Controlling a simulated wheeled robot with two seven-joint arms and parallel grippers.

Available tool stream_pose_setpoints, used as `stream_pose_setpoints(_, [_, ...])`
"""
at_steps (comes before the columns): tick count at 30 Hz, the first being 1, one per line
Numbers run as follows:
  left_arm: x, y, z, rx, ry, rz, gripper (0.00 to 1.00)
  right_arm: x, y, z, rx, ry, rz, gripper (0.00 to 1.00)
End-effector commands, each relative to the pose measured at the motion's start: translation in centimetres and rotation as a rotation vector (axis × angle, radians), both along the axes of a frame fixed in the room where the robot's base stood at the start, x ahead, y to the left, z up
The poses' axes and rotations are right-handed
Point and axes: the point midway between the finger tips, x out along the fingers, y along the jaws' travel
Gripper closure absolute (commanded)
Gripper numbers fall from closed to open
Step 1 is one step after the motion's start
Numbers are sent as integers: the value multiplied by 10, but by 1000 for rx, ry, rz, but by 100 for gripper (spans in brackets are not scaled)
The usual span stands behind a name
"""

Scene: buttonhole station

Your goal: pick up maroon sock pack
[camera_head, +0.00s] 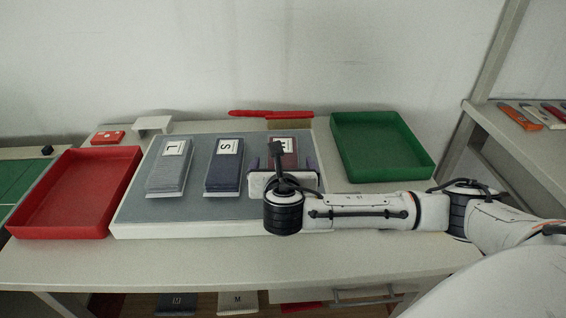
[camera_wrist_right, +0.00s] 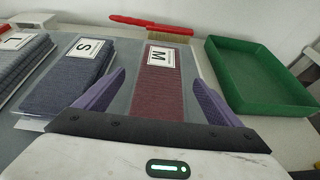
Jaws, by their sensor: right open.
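The maroon sock pack (camera_head: 284,158) lies on the grey mat at the right, partly hidden behind my right gripper in the head view. In the right wrist view the maroon pack (camera_wrist_right: 159,85) shows with a white M label at its far end. My right gripper (camera_head: 283,160) is open, its two purple fingers (camera_wrist_right: 160,90) apart with the maroon pack seen between them; it holds nothing. I cannot tell the fingers' exact height above the pack. My left gripper is not in view.
A navy pack marked S (camera_head: 224,170) and a grey pack marked L (camera_head: 170,172) lie left of it on the mat (camera_head: 130,205). A red tray (camera_head: 75,235) stands left, a green tray (camera_head: 350,172) right. A red-handled brush (camera_head: 270,114) lies behind.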

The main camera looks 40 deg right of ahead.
Motion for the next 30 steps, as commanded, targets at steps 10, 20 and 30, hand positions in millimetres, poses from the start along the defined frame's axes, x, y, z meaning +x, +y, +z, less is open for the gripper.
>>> stream_pose_setpoints(10, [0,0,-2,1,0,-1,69,34,-24,-18,-1,1,0,12])
stream_pose_setpoints(20, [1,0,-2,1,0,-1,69,35,-24,-19,0,1,2,25])
stream_pose_setpoints(30, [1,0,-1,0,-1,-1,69,35,-24,-18,-1,-1,2,60])
